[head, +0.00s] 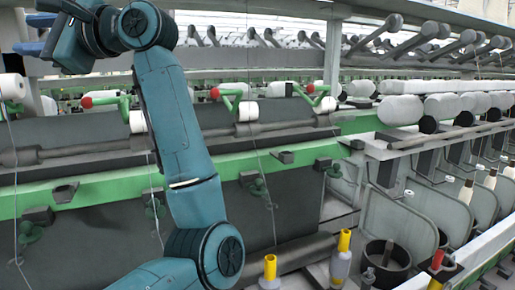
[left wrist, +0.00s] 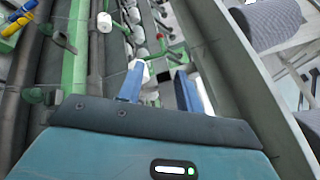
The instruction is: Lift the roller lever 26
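Several green roller levers with red knobs show in the head view: a left one (head: 108,101), a middle one (head: 230,93) and a right one (head: 315,91). No number is readable, so I cannot tell which is lever 26. My left gripper (head: 33,34) is at the upper left, above and left of the left lever. Its two blue fingers are apart, and I see nothing held. In the left wrist view, the left gripper (left wrist: 160,85) points along the machine, with white rolls and small red and green parts beyond the fingertips. My right gripper is not in view.
A green rail (head: 90,206) runs along the machine below the levers. White bobbins (head: 402,110) line the right side. Yellow-topped spools (head: 340,260) and a dark can (head: 386,262) stand low at the right. A grey overhead rail (head: 260,60) crosses behind my arm.

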